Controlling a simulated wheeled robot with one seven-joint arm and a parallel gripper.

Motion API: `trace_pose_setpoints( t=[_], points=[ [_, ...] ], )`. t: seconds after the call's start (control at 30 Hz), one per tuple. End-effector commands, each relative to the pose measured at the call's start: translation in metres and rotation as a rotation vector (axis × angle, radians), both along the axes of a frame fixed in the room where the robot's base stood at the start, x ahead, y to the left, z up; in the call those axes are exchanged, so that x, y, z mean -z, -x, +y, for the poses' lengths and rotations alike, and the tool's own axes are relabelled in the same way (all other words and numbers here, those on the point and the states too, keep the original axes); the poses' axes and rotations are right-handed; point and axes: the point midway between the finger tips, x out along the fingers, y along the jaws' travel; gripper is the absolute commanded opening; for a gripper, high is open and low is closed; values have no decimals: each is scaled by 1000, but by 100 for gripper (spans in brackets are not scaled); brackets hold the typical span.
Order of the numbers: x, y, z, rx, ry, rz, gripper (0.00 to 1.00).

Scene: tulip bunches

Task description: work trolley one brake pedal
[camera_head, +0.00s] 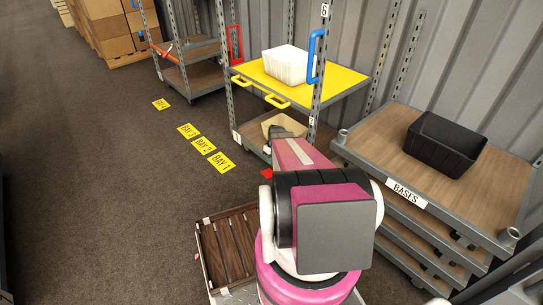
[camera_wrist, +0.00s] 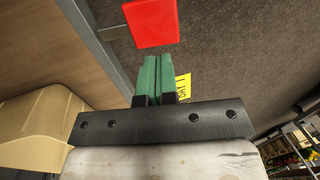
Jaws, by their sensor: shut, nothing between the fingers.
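The red brake pedal (camera_head: 266,174) shows at the lower corner of the trolley with the yellow shelf (camera_head: 345,80), partly hidden by my arm in the head view. In the wrist view the pedal (camera_wrist: 151,22) is a flat red plate just beyond my fingertips. My gripper (camera_wrist: 157,62) has its green fingers together with nothing between them. A small gap appears between fingertips and pedal; whether they touch is hard to tell. My gripper is hidden behind my arm in the head view.
A beige bin (camera_wrist: 42,125) sits on the trolley's lower deck, left of my gripper in the wrist view. A BASES trolley (camera_head: 405,190) with a black crate (camera_head: 445,145) stands at right. A slatted wooden crate (camera_head: 228,245) is below. Floor left is clear, with yellow bay signs (camera_head: 220,161).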

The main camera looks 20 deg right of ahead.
Motion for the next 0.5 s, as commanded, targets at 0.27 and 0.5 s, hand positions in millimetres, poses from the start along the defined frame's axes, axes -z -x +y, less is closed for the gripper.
trace_pose_setpoints(
  t=[0.27,0.5],
  points=[
    [50,2,10,0,-1,1,0],
    [74,4,15,1,0,0,0]
  ],
)
